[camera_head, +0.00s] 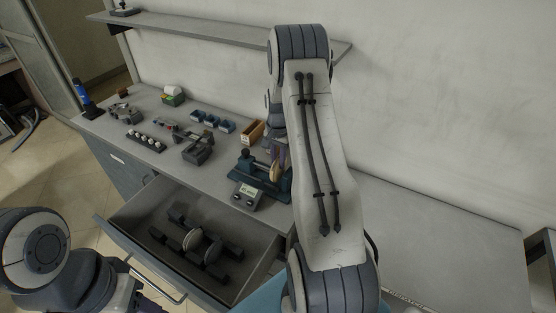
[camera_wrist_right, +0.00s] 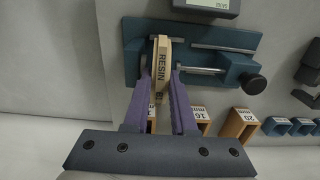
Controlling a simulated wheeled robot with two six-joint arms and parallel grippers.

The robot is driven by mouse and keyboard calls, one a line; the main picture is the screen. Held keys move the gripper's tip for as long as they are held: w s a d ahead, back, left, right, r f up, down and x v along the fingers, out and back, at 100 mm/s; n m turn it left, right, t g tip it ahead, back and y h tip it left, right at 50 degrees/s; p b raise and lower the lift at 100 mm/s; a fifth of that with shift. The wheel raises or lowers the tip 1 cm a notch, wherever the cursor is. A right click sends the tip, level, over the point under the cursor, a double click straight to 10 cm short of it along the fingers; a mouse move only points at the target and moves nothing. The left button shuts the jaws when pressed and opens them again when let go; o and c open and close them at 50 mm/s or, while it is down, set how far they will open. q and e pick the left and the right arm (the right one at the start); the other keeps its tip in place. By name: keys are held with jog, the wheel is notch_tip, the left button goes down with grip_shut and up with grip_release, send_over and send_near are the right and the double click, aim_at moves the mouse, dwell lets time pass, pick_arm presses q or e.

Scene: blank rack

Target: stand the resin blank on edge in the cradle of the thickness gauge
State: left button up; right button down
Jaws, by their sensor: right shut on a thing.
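The resin blank (camera_wrist_right: 161,65) is a thin tan disc seen nearly edge-on, marked RESIN, in the right wrist view. My right gripper (camera_wrist_right: 161,78) is shut on it, with a purple finger on each side. The teal thickness gauge (camera_wrist_right: 225,40) lies beneath; the blank's far end overlaps its cradle area beside the metal rods. I cannot tell whether it touches the cradle. In the head view the blank (camera_head: 275,171) is upright at the gauge (camera_head: 247,170), partly behind my right arm. My left gripper (camera_head: 145,303) shows only partly at the bottom edge, its fingertips unclear.
The grey readout box (camera_head: 246,196) sits at the gauge's front. An open drawer (camera_head: 140,205) holds a dark rack with pale discs. Wooden boxes (camera_wrist_right: 240,125) and blue holders (camera_wrist_right: 277,126) stand close by. The counter right of my arm (camera_head: 440,220) is clear.

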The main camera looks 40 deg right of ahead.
jog(key=shift+f+b, duration=0.6)
jog(key=shift+f, duration=0.4)
jog(key=c, duration=0.7)
grip_release()
jog(key=shift+o, duration=0.2)
notch_tip(320, 180, up, 11)
jog(key=b, duration=0.3)
jog(key=shift+f, duration=0.2)
jog(key=shift+w, duration=0.1)
